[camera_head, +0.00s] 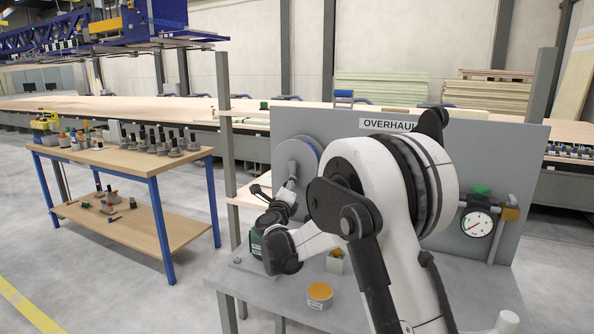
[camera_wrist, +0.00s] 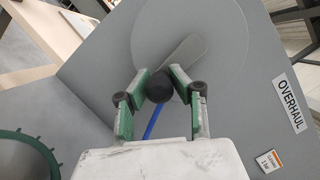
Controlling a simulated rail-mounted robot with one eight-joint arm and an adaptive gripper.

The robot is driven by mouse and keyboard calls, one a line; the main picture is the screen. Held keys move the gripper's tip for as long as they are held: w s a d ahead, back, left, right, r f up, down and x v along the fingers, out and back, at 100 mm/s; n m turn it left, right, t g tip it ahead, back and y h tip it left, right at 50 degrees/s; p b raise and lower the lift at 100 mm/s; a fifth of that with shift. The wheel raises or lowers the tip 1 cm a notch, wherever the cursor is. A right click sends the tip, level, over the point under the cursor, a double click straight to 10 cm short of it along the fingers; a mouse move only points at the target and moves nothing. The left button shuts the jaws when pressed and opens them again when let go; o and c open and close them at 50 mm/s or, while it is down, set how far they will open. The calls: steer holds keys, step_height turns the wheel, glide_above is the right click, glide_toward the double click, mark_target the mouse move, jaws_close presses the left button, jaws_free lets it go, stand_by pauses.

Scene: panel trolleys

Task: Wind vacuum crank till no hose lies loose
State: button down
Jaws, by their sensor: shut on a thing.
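The crank is a grey arm (camera_wrist: 184,56) with a black round knob (camera_wrist: 160,86), on a pale grey reel disc (camera_wrist: 150,32). My gripper (camera_wrist: 160,88) is shut on the knob, its green-padded fingers on either side. In the head view the reel disc (camera_head: 293,157) stands before the grey panel, with a blue edge (camera_head: 313,149) at its rim. A short stretch of blue hose (camera_wrist: 153,121) shows below the knob in the wrist view. How much hose lies loose cannot be seen.
The panel carries an OVERHAUL label (camera_head: 388,125) and a pressure gauge (camera_head: 477,223) with a green valve handle (camera_head: 480,190) above. An orange-topped tin (camera_head: 320,292) and a small box (camera_head: 335,262) stand on the trolley shelf. A wooden workbench (camera_head: 110,158) stands left.

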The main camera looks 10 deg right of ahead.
steer(key=shift+w+a, duration=0.15)
steer(key=shift+a, duration=0.15)
steer(key=shift+w+a+r, duration=0.1)
steer(key=shift+w+a, duration=0.25)
steer(key=shift+a, duration=0.15)
steer(key=shift+w+a+r, duration=0.2)
steer(key=shift+w+a, duration=0.05)
steer(key=shift+a, duration=0.2)
steer(key=shift+a, duration=0.1)
steer(key=shift+w+a+r, duration=0.3)
steer(key=shift+a+r, duration=0.05)
